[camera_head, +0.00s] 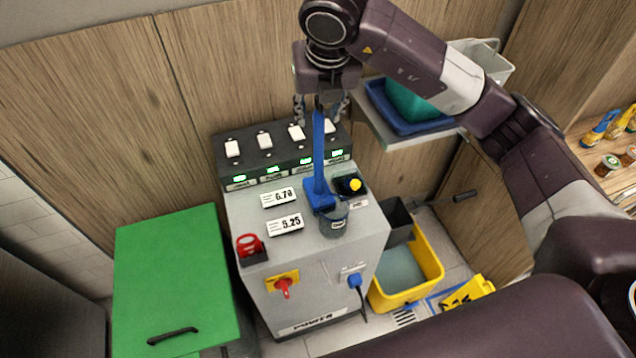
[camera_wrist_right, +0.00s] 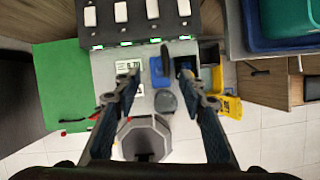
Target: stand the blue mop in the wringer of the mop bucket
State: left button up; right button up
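A blue upright piece (camera_head: 319,160) with a thin shaft and a broad block at its foot stands on the grey machine top; it looks like the mop, though I cannot be sure. Its foot also shows in the right wrist view (camera_wrist_right: 159,72). My right gripper (camera_head: 321,112) points down above the machine, its fingers spread around the line of the shaft's top. The right wrist view shows the fingers (camera_wrist_right: 163,92) wide apart with nothing clamped. The yellow mop bucket (camera_head: 433,262) stands on the floor right of the machine, with a dark grey wringer (camera_head: 397,222) at its back. My left gripper is out of view.
A green cabinet (camera_head: 172,270) is left. A yellow floor sign (camera_head: 468,291) lies near the bucket. A shelf with a blue tray (camera_head: 380,100) hangs above it.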

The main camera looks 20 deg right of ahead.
aim_at(321, 124)
jog(key=x, duration=0.2)
jog(key=shift+w+f+p, duration=0.2)
jog(key=shift+w+p, duration=0.2)
jog(key=shift+d+f+p, duration=0.1)
jog(key=shift+f+p, duration=0.15)
jog(key=shift+p, duration=0.05)
jog(key=shift+s+d+f+p, duration=0.1)
jog(key=shift+d+f+p, duration=0.15)
jog(key=shift+f+p, duration=0.6)
jog(key=shift+p+x, duration=0.4)
jog(key=shift+x, duration=0.75)
jog(key=shift+w+f, duration=0.2)
jog(key=shift+w, duration=0.1)
jog(key=shift+s, duration=0.1)
jog(key=c, duration=0.4)
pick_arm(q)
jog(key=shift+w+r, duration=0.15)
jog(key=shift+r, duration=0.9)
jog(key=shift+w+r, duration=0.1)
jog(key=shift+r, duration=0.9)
pick_arm(e)
grip_shut()
